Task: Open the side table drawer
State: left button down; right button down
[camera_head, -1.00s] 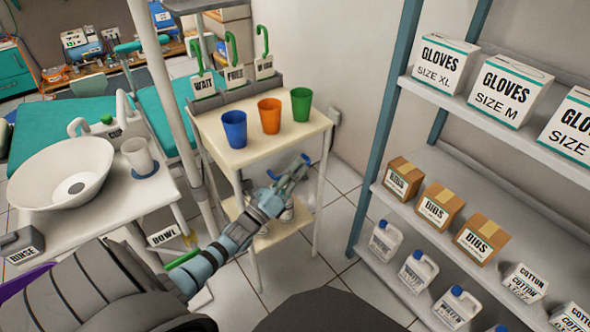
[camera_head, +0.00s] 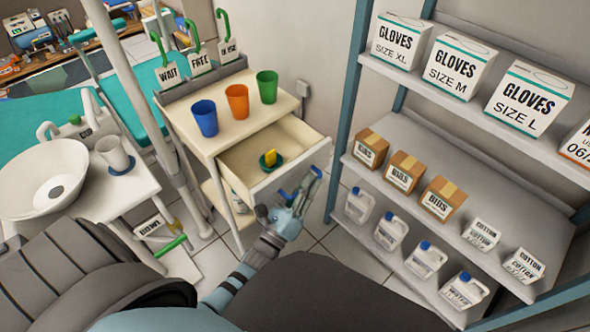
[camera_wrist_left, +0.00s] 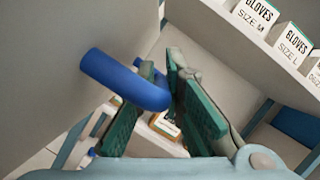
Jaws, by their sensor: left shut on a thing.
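The side table (camera_head: 228,122) stands in the middle of the head view. Its drawer (camera_head: 245,165) is pulled well out, and its inside shows. A small green dish (camera_head: 265,167) with a yellow block (camera_head: 270,157) sits in the drawer. My left gripper (camera_head: 301,199) is at the drawer's front panel, shut on the blue drawer handle. In the left wrist view, the curved blue handle (camera_wrist_left: 112,78) passes between the green finger pads, which partly hide it. My right gripper is not in view.
Blue (camera_head: 205,118), orange (camera_head: 237,101) and green (camera_head: 267,87) cups stand on the table top. A shelf (camera_head: 410,190) with boxes and jugs stands to the right. A white basin (camera_head: 45,183) is at the left. Floor shows between table and shelf.

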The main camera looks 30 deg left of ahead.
pick_arm(q)
jog(key=shift+s+d+f, duration=0.1)
jog(key=shift+s+d, duration=0.1)
jog(key=shift+d, duration=0.4)
jog(key=c, duration=2)
grip_release()
jog(key=shift+o, duration=0.2)
jog(key=shift+s, duration=0.1)
jog(key=v, duration=1.1)
jog(key=shift+s+f, duration=0.2)
jog(key=shift+s, duration=0.2)
